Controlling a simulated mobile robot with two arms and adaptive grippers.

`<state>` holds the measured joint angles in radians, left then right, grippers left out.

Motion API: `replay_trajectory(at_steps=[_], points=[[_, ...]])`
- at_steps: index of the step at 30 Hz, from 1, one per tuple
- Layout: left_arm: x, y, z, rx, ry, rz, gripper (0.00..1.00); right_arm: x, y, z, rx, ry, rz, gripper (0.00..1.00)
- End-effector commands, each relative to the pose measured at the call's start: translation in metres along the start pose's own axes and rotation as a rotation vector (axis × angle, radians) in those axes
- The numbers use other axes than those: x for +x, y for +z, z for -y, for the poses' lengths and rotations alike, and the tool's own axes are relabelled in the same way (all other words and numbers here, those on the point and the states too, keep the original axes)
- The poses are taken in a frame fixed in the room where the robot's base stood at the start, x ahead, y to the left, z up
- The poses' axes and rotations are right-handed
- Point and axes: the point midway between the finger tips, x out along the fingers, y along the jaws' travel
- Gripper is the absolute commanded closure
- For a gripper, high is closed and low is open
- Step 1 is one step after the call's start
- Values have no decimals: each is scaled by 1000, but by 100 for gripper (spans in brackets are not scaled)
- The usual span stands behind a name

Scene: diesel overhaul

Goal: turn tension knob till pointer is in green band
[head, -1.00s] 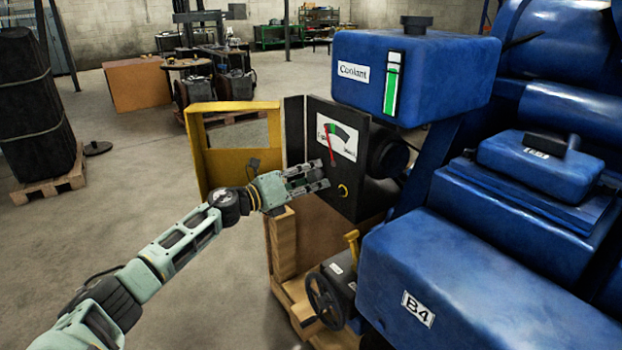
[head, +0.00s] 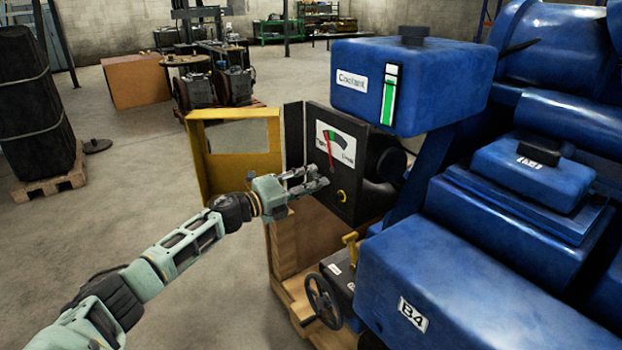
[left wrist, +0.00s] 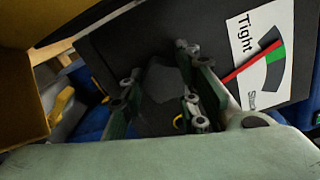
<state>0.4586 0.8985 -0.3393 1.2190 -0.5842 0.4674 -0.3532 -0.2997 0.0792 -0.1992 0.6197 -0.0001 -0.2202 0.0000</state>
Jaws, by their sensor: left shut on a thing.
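The dark tension panel (head: 353,128) faces my left arm and carries a white gauge (head: 346,150), also seen in the left wrist view (left wrist: 245,85). Its red pointer (left wrist: 250,63) has its tip at the boundary between the dark "Tight" part and the green band (left wrist: 278,53). My left gripper (head: 312,181) is at the panel face, below and left of the gauge. Its fingers (left wrist: 156,88) are shut on the dark grey tension knob (left wrist: 163,82), which shows between them in the left wrist view. In the head view the fingers hide the knob. My right gripper is not in view.
A yellow frame door (head: 205,160) stands open left of the panel. The blue coolant tank (head: 440,85) is above right, the blue engine housing (head: 470,270) to the right. A handwheel (head: 322,300) sits below.

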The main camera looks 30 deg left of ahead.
Motion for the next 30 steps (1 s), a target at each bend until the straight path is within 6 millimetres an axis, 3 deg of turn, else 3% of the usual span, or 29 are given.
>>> replay_trajectory(at_steps=[30], points=[[-2,-9,-5,-918,16,0,96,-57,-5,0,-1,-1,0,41]])
